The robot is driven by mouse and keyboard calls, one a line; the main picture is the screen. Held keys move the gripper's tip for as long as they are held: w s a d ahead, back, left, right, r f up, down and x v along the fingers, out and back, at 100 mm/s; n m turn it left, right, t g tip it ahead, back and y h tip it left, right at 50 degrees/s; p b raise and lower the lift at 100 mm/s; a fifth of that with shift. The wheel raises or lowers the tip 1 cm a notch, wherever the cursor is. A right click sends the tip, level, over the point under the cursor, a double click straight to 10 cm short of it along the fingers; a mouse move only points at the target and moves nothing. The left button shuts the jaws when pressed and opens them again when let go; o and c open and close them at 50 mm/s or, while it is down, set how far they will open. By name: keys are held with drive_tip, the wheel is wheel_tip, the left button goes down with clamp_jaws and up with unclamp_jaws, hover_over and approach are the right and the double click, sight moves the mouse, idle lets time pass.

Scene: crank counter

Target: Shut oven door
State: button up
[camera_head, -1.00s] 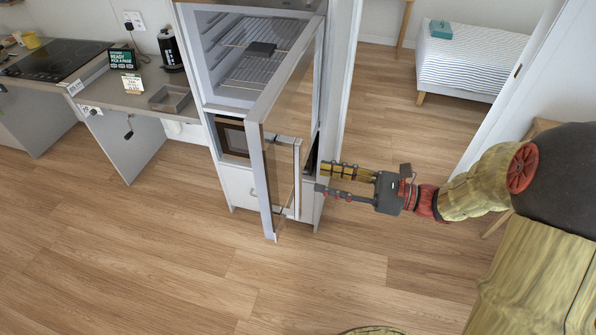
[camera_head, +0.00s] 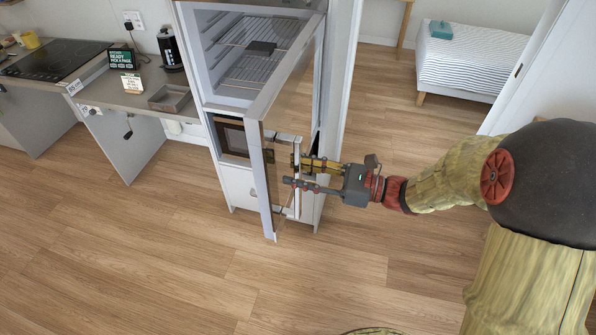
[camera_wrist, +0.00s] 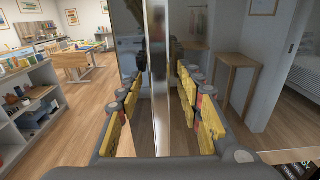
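The oven door (camera_head: 288,95), grey-framed with a glassy panel, stands swung open from a tall cabinet, hinged on its right side. Its vertical bar handle (camera_head: 297,200) is on the outer face, toward my arm. My gripper (camera_head: 289,171) is at the handle, reaching in from the right with its yellow-padded fingers apart. In the wrist view, a shiny vertical bar (camera_wrist: 158,50) stands between the fingers of the gripper (camera_wrist: 160,90), with gaps visible on both sides. Whether a finger touches it I cannot tell.
A counter (camera_head: 125,98) with a hob (camera_head: 50,60), kettle (camera_head: 170,50) and tray (camera_head: 170,98) is at left. A bed (camera_head: 470,65) is at upper right. The floor in front is clear.

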drive_tip(key=shift+a, duration=0.1)
drive_tip(key=shift+c, duration=0.6)
drive_tip(key=c, duration=0.8)
clamp_jaws()
